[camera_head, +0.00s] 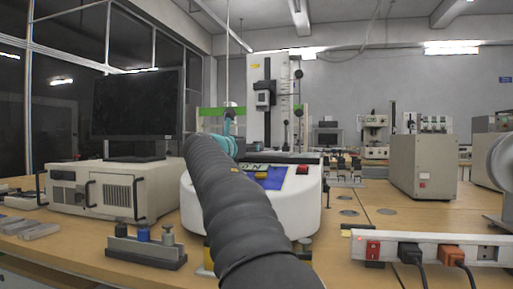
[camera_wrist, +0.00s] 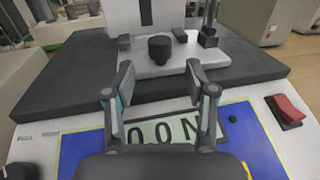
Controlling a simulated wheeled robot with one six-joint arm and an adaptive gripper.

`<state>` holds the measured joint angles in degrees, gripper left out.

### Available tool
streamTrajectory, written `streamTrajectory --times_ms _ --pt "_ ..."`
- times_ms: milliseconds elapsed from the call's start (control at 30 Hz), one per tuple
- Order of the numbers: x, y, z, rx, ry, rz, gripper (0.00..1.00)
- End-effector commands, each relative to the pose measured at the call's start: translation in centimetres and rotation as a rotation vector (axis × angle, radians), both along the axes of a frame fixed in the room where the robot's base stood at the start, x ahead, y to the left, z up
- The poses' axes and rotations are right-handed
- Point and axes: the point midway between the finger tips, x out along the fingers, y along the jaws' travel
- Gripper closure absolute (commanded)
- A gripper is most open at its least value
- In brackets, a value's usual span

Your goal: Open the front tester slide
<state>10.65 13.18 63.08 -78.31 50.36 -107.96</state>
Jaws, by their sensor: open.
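The tester has a white rounded front body (camera_head: 305,205) and a tall white column (camera_head: 279,72) behind it. In the wrist view, its front panel has a blue area (camera_wrist: 85,150) with a display (camera_wrist: 165,131) reading 0.0 N. My gripper (camera_wrist: 158,75) is open and empty above the panel, its two fingers apart. A short black knob (camera_wrist: 159,48) stands on a pale block beyond the fingertips and appears between them. I cannot tell which part is the slide.
A red rocker switch (camera_wrist: 287,108) is at the panel's right. A dark plate (camera_wrist: 65,75) lies behind the panel. A rack of small weights (camera_head: 146,250) stands in front, a computer case (camera_head: 105,190) with a monitor (camera_head: 137,104) at left, and a power strip (camera_head: 430,240) at right.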

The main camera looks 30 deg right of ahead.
Motion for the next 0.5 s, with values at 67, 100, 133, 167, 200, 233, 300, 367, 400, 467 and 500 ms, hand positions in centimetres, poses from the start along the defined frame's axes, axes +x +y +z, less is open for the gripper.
streamTrajectory --times_ms 67,100,133,167,200,233,300,367,400,467,500 --pt "0.8 -1.4 0.0 -0.001 0.001 -0.003 0.44" --pt "1.2 -2.0 0.0 -0.001 0.001 -0.002 0.44" --pt "1.4 -2.4 0.0 0.000 0.000 -0.002 0.44" --pt "1.7 -2.8 0.0 0.001 0.001 -0.001 0.44" --pt "1.9 -3.3 0.0 -0.001 0.001 -0.001 0.44" --pt "2.1 -3.6 0.0 -0.001 0.001 -0.001 0.44" --pt "2.6 -4.3 0.0 0.000 0.000 0.000 0.44" --pt "2.8 -4.7 0.0 0.001 0.001 0.001 0.44" --pt "3.0 -4.9 0.0 0.000 0.000 0.002 0.44" --pt "3.1 -5.1 0.0 -0.001 0.001 0.002 0.44" --pt "3.2 -5.2 0.0 -0.001 0.001 0.002 0.44"
